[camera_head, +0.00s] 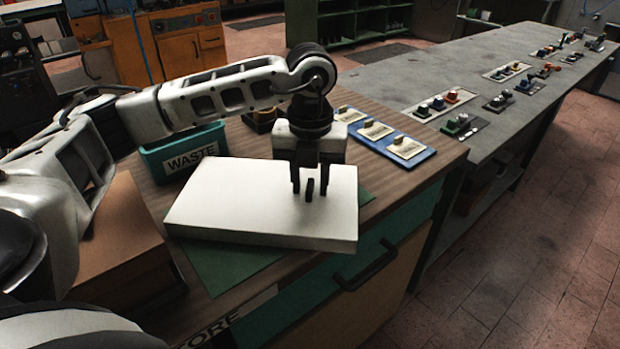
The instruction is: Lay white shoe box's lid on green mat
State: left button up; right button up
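The white lid (250,200) is a flat, shallow white slab with a small black grip (309,189) standing on its top. It lies over the green mat (225,268), which shows at the front left and along the right side of the lid. I cannot tell how closely the lid's underside meets the mat. My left gripper (311,184) points down over the right part of the lid. Its two dark fingers are apart, one on each side of the black grip, with gaps visible. My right gripper is not in view.
A green bin marked WASTE (182,152) stands behind the lid. A blue tray (385,138) with several cards is at the back right. A brown box (120,235) is at the left under my arm. A long grey bench (500,90) with small parts trays runs right.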

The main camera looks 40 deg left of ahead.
pick_arm(q)
notch_tip(320, 180, up, 12)
jog(key=shift+r, duration=0.15)
dwell(0.3)
dwell(0.4)
